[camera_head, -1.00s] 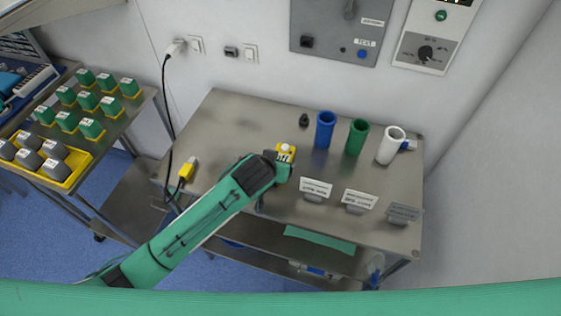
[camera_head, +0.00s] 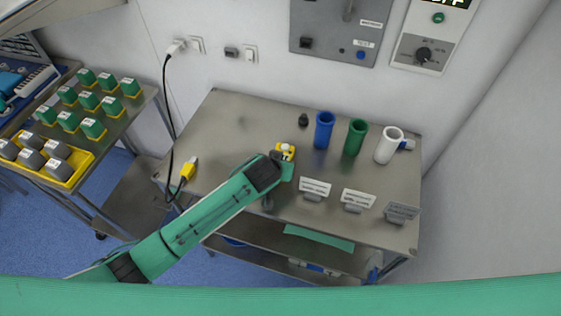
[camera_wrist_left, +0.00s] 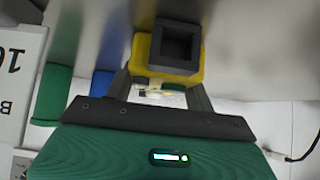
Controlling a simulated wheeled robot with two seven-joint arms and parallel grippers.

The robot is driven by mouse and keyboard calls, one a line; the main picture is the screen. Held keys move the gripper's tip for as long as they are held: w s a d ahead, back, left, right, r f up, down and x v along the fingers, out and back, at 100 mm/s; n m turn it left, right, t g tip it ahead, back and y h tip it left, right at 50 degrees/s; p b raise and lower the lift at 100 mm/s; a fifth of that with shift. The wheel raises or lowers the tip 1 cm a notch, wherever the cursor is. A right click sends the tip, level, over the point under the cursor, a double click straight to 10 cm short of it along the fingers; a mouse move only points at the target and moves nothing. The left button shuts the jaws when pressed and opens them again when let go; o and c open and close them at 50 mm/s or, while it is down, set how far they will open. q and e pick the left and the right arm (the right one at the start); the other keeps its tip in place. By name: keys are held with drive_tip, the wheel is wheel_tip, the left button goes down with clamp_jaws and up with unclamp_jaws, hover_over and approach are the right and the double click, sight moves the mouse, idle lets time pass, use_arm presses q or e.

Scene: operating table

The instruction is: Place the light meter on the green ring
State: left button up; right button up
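The light meter (camera_head: 286,149) is a small yellow device with a white dome, over the middle of the steel table. My left gripper (camera_head: 284,165) is at it. In the left wrist view the yellow body (camera_wrist_left: 197,69) with a dark square part lies between the fingers of my left gripper (camera_wrist_left: 160,88), which appear closed on its sides. A green tube (camera_head: 356,138) stands upright to the right of the meter, apart from it. I see no separate green ring. The green tube also shows in the wrist view (camera_wrist_left: 50,97). My right gripper is not in view.
A blue tube (camera_head: 324,131) and a white tube (camera_head: 388,146) flank the green one. Several label cards (camera_head: 315,187) stand along the front. A small black object (camera_head: 303,120) and a yellow plug (camera_head: 189,168) are on the table (camera_head: 228,125). Its left part is mostly clear.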

use_arm(q)
drive_tip(key=c, duration=0.5)
drive_tip(key=shift+o, duration=0.2)
drive_tip(key=shift+r, duration=0.5)
wheel_tip(320, 180, up, 18)
drive_tip(key=b, duration=0.3)
drive_tip(key=s+a+n+y, duration=0.15)
drive_tip(key=s+a, duration=0.25)
drive_tip(key=a, duration=0.6)
drive_tip(key=s+a+n+y, duration=0.15)
drive_tip(key=s+a, duration=0.35)
drive_tip(key=a, duration=0.6)
drive_tip(key=s+f, duration=0.4)
drive_tip(key=f, duration=0.1)
drive_tip(key=shift+s+f+n, duration=0.25)
drive_tip(key=shift+f+n, duration=0.05)
drive_tip(key=shift+f, duration=0.05)
